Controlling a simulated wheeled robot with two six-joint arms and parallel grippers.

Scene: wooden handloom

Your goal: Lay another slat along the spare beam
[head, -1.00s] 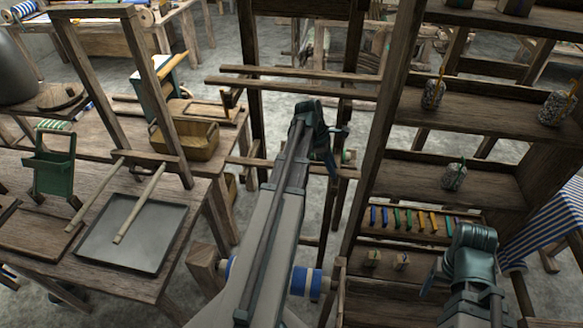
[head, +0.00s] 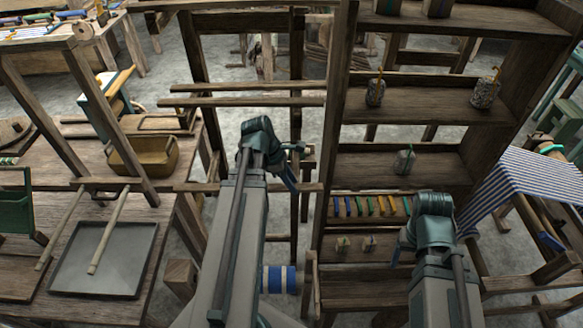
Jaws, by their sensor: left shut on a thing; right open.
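My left gripper (head: 292,168) is beyond the end of my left arm, in front of the wooden frame left of the shelf rack. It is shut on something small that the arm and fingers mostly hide. My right gripper (head: 402,248) is open in front of the lower shelves. A blue and white wound roller (head: 278,280), possibly the spare beam, is low beside my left arm and partly hidden by it. Several thin coloured pieces (head: 372,206), possibly slats, stand in a row on a lower shelf. Which pieces are the slats is unclear.
The shelf rack (head: 338,130) holds jars (head: 485,94). Horizontal wooden bars (head: 235,101) cross the frame behind my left gripper. At left, a table carries a grey tray (head: 125,270), two pale sticks (head: 112,232) and a basket (head: 142,157). Striped cloth (head: 510,180) hangs at right.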

